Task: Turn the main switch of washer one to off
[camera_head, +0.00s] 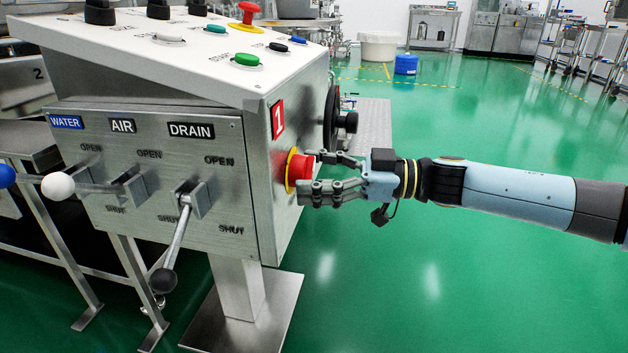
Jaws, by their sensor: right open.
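A red knob on a yellow ring (299,170), which looks like the main switch, sits on the right side face of the steel control box of washer one (261,190). A red label with a white 1 (278,117) is above it. My right gripper (320,172) comes in from the right with its fingers open. One finger is at the upper right of the knob and the other at its lower right. I cannot tell whether they touch it. The knob's far side and its exact angle are hard to see. My left gripper is out of view.
The box front has WATER, AIR and DRAIN levers; the DRAIN lever (176,240) hangs down. A black handwheel (333,117) is on the side face behind the knob. Coloured buttons and a red mushroom button (247,12) are on top. The green floor at right is clear.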

